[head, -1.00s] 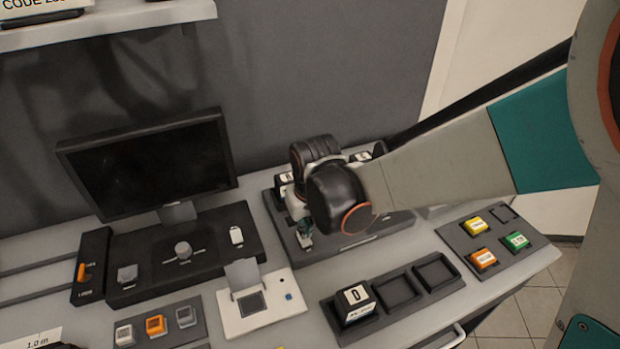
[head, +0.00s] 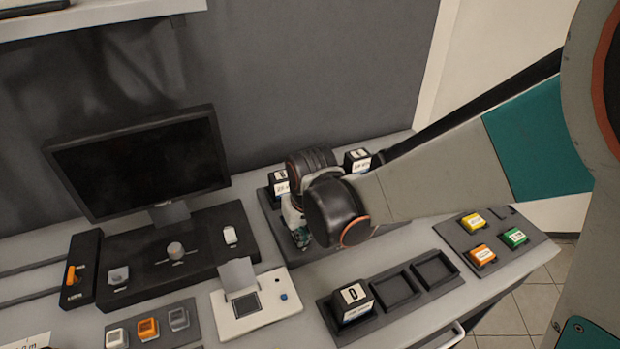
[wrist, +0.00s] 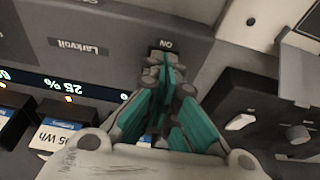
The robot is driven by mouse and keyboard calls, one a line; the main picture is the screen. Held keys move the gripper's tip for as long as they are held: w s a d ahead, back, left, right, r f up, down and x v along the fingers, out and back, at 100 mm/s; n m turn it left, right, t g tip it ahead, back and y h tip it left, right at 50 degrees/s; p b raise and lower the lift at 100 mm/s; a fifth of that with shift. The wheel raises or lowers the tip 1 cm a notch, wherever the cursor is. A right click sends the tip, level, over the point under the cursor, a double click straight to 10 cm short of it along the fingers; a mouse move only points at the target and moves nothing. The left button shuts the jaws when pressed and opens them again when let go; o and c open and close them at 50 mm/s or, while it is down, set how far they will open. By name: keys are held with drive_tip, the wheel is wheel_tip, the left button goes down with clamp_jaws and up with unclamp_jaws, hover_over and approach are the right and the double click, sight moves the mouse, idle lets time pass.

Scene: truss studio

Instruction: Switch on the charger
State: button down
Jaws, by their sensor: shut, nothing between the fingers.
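The charger (head: 270,218) is a dark grey unit at the back of the bench, partly hidden by my arm. In the wrist view the charger (wrist: 110,22) carries the label "Larkvoll" and a lit display (wrist: 70,88) reading "25 %". A small dark patch marked "ON" (wrist: 165,44) lies on its panel, right at my fingertips. My gripper (wrist: 160,62) is shut and empty, its teal fingers together over the part below that mark. Whether it touches is unclear, and the switch itself is hidden. In the head view my gripper (head: 301,240) is over the charger's left end.
Batteries (head: 357,160) stand in the charger. A monitor (head: 140,165) and a control panel (head: 205,245) with knobs are to the left. In front are a white box with a raised flap (head: 252,303), a tray (head: 398,291) holding one block, and a coloured-button panel (head: 462,240).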

drive_tip(key=shift+w, duration=0.1)
drive_tip(key=shift+w+a+r, duration=0.15)
drive_tip(key=shift+w+a, duration=0.2)
drive_tip(key=shift+w, duration=0.25)
